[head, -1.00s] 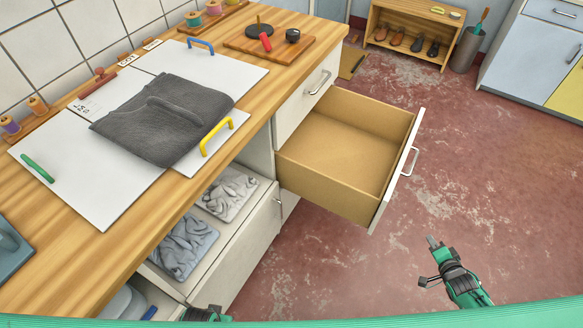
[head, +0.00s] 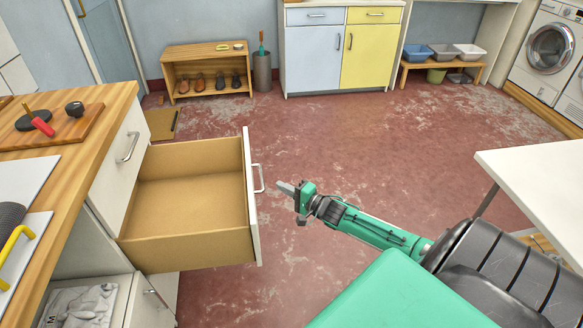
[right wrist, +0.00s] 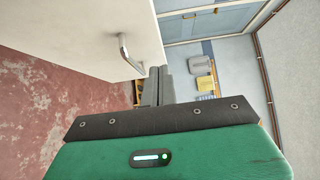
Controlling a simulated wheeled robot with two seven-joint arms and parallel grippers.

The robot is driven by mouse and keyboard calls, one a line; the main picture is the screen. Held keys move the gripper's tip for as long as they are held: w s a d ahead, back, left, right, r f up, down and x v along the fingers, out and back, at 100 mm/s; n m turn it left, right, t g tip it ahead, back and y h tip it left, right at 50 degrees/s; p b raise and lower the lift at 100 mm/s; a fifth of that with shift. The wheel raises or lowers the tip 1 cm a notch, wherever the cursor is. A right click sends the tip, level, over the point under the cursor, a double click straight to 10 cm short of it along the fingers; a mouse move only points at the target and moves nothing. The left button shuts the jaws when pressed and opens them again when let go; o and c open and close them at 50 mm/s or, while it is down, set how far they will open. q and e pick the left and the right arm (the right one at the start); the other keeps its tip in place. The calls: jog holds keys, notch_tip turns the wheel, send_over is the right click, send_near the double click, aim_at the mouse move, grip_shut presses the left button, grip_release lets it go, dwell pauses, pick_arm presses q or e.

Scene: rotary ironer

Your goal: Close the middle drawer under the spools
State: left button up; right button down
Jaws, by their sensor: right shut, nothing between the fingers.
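The open drawer (head: 190,205) is pulled far out of the wooden-topped counter and looks empty. Its white front (head: 251,195) faces right and carries a metal bar handle (head: 259,178). My right gripper (head: 285,187) is shut and empty, a short way to the right of the handle, pointing at the drawer front. In the right wrist view the shut fingers (right wrist: 157,85) point toward the white front (right wrist: 85,35), close to the handle (right wrist: 127,50). I cannot tell whether they touch it. My left gripper is out of view.
A closed drawer (head: 120,160) with a handle sits above the open one. A white table (head: 540,185) is at the right. The red floor (head: 350,140) beyond the drawer is clear.

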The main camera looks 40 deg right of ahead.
aim_at(262, 184)
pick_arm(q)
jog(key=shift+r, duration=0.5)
pick_arm(e)
jog(key=shift+w+a, duration=0.75)
jog(key=shift+w, duration=0.25)
jog(key=shift+w+a, duration=0.7)
jog(key=shift+w, duration=0.35)
jog(key=shift+w+a, duration=0.75)
jog(key=shift+w, duration=0.25)
jog(key=shift+a, duration=0.1)
